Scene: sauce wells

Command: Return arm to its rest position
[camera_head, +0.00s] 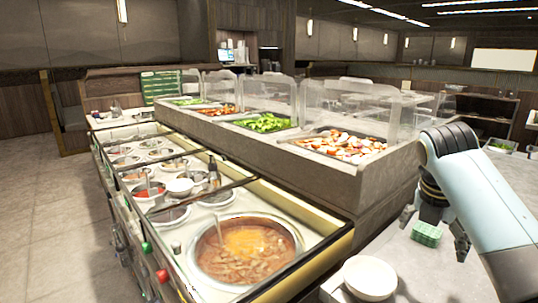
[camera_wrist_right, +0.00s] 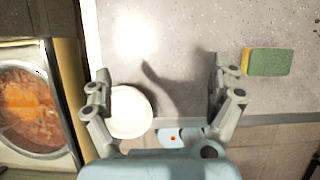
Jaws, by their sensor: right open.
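My right arm (camera_head: 480,190) comes in from the right in the head view and reaches over the grey counter. My right gripper (camera_head: 432,238) points down with its fingers spread apart. In the right wrist view the right gripper (camera_wrist_right: 162,78) is open, with only bare counter between its fingertips. A stack of white round dishes or a bowl (camera_head: 370,277) stands on the counter; it also shows beside the left finger in the wrist view (camera_wrist_right: 130,112). My left gripper is in neither view.
A green and yellow sponge (camera_wrist_right: 268,62) lies on the counter, seen as a green block (camera_head: 426,233) in the head view. The sauce station (camera_head: 330,250) with a large stew pot (camera_head: 245,250) is left. Clear guards (camera_head: 345,108) rise above the food trays.

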